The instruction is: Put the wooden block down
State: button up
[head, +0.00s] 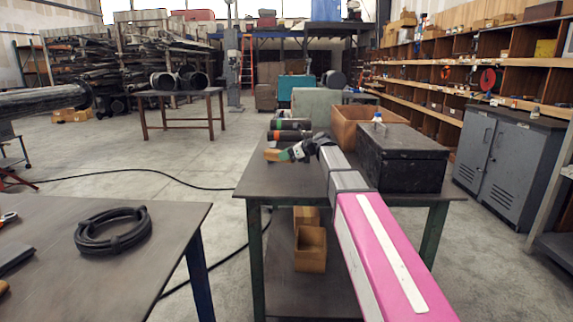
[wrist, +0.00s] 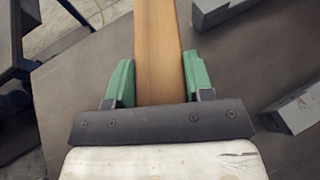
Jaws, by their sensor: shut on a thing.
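The wooden block (wrist: 158,40) is a long light-brown piece between the green fingers of my gripper (wrist: 158,80) in the wrist view. The fingers press on its two long sides, and its far end runs out of the top of that view. In the head view my gripper (head: 287,154) is over the near left part of the dark table (head: 290,185). The block's end (head: 271,155) sticks out to the left of the fingers there. I cannot tell whether the block touches the tabletop.
Dark cylinders with coloured bands (head: 290,130) lie behind my gripper. A black box (head: 403,160) and a wooden crate (head: 350,122) take up the table's right and back. Grey metal pieces (wrist: 300,108) show right in the wrist view. A coiled black hose (head: 112,229) lies on another bench.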

jog(key=shift+a+f, duration=0.1)
jog(key=shift+f, duration=1.95)
jog(key=shift+f, duration=0.1)
jog(key=o, duration=1)
jog(key=v, duration=1.2)
jog(key=shift+s, duration=0.1)
